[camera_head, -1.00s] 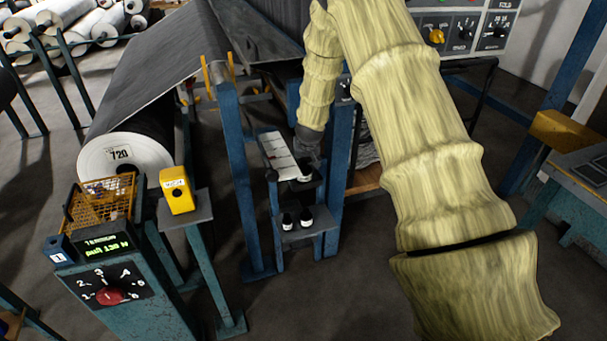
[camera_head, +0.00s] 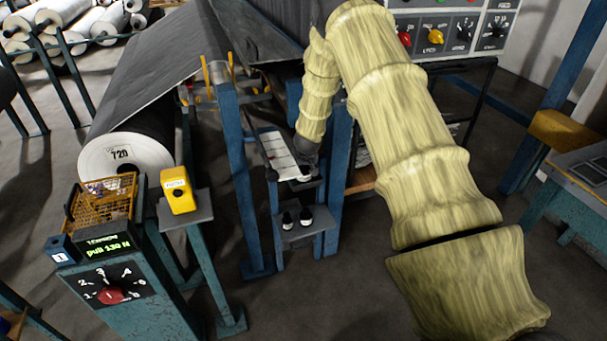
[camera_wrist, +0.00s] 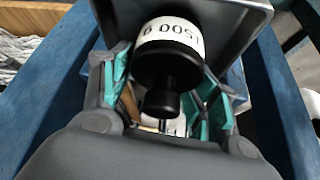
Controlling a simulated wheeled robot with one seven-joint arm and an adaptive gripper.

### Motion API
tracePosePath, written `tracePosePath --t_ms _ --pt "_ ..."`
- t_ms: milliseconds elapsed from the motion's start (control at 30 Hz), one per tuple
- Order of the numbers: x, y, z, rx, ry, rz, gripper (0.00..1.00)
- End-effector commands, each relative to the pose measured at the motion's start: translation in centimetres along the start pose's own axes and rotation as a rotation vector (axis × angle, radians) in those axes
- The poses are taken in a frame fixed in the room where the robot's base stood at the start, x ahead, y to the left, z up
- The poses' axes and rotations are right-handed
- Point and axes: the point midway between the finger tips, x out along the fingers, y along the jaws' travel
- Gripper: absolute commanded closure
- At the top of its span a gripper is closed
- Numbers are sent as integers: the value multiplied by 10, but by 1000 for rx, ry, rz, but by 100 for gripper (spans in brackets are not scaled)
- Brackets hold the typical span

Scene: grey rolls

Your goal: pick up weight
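A black weight (camera_wrist: 168,72) with a knob and a white label, seemingly reading 1500 g upside down, is at the upper middle of the wrist view. My gripper (camera_wrist: 165,95) has its teal-padded fingers on both sides of it, and they look open, with narrow gaps to the weight. Contact cannot be told for certain. In the head view my gripper (camera_head: 306,150) is low over the upper part of a small blue stand and mostly hides what is under it. Two more black-and-white weights (camera_head: 287,220) (camera_head: 306,217) stand on the lower grey shelf (camera_head: 304,235).
Blue posts (camera_head: 240,180) (camera_head: 338,190) flank the stand. A sloping white-marked plate (camera_head: 277,155) lies left of my gripper. A dial console (camera_head: 110,290), yellow box (camera_head: 178,190) and large roll (camera_head: 125,160) are at left. A control panel (camera_head: 455,30) is at upper right.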

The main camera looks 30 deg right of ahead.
Motion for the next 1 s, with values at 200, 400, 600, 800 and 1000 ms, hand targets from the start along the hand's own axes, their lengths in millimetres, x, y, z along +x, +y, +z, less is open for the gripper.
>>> tracePosePath --t_ms 200,400,600,800,1000 --pt "0 0 0 0 0 0 86" --pt "-2 0 -3 0 4 0 100" --pt "-2 0 -3 0 4 0 100" --pt "-11 -1 -9 -2 6 -1 100" --pt "-33 -1 -21 -3 6 -1 100"
